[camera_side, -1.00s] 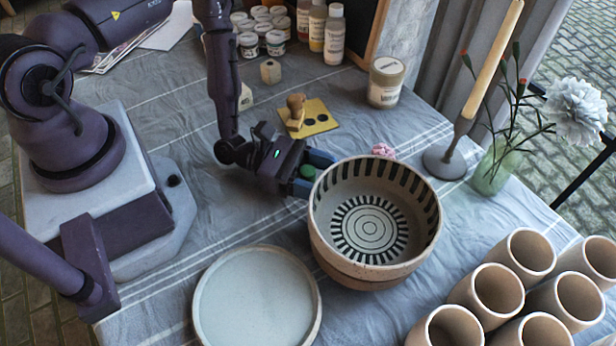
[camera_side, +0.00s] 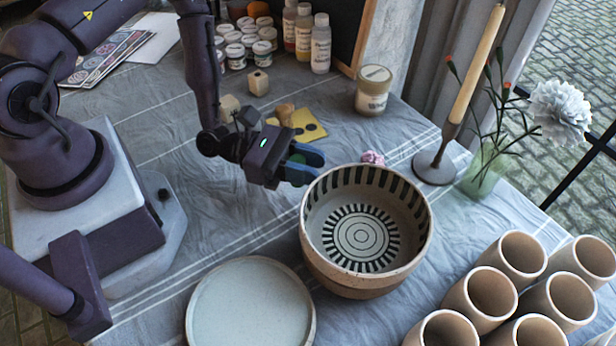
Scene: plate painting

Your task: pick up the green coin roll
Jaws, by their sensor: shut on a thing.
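My gripper (camera_side: 304,164) is at the middle of the side view, pointing right, just left of the large striped bowl. Its two blue fingers are shut on the green coin roll (camera_side: 297,158). Only a small dark green part of the roll shows between the fingers; the rest is hidden by them. The gripper and roll appear to be held above the tablecloth, close to the bowl's left rim.
The striped bowl (camera_side: 313,258) stands right of my gripper, with a pale plate (camera_side: 251,305) in front. A yellow card (camera_side: 310,126) and a pink thing (camera_side: 373,158) lie behind. Several clay cups (camera_side: 520,256) stand front right; a candlestick (camera_side: 437,165) stands back right.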

